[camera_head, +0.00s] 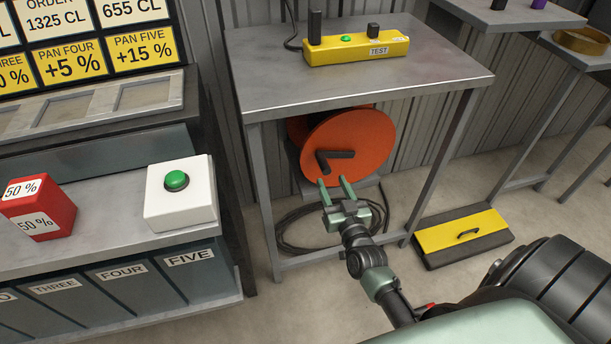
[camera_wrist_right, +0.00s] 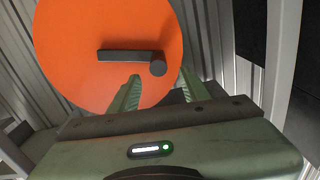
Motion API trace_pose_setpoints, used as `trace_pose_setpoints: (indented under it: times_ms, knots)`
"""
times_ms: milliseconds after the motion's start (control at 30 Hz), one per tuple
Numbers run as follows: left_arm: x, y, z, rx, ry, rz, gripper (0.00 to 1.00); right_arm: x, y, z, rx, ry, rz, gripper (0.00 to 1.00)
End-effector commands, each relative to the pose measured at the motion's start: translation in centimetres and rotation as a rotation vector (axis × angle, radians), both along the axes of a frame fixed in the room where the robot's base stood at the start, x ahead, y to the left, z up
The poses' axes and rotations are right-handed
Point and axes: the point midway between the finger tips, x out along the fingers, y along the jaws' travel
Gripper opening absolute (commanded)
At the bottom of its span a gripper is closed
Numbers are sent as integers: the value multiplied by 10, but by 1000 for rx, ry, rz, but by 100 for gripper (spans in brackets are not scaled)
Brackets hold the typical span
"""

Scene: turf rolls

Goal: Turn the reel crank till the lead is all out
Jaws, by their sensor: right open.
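The orange reel (camera_head: 370,140) stands under the grey table, its round face toward me. Its dark crank (camera_head: 340,155) lies across the face; in the right wrist view the crank arm (camera_wrist_right: 122,56) is roughly level, with a round knob (camera_wrist_right: 158,68) at its right end. My right gripper (camera_head: 335,186) is open and empty, just in front of the reel's lower part. In the right wrist view its fingertips (camera_wrist_right: 159,79) sit either side of the knob's line, apart from it as far as I can tell. Dark lead (camera_head: 290,240) lies in loops on the floor. Any lead on the drum is hidden. My left gripper is out of view.
The table (camera_head: 275,85) above the reel carries a yellow TEST box (camera_head: 345,52). Its legs (camera_head: 264,200) flank the reel. A yellow-topped block with a handle (camera_head: 462,232) lies on the floor to the right. A white box with a green button (camera_head: 180,205) stands at left.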

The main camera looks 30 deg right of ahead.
Motion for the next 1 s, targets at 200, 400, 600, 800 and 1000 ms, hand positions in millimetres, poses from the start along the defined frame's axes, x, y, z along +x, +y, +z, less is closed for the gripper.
trace_pose_setpoints:
  times_ms: [200,400,600,800,1000]
  knots:
    - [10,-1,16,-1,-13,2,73,36,-8,-1,-2,1,1,47]
    - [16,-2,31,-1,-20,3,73,60,-14,-1,0,3,1,47]
    - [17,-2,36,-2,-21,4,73,66,-15,-1,-1,5,1,47]
    - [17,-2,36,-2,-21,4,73,66,-15,-1,-1,5,2,38]
    - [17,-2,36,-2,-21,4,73,66,-15,-1,-1,5,2,0]
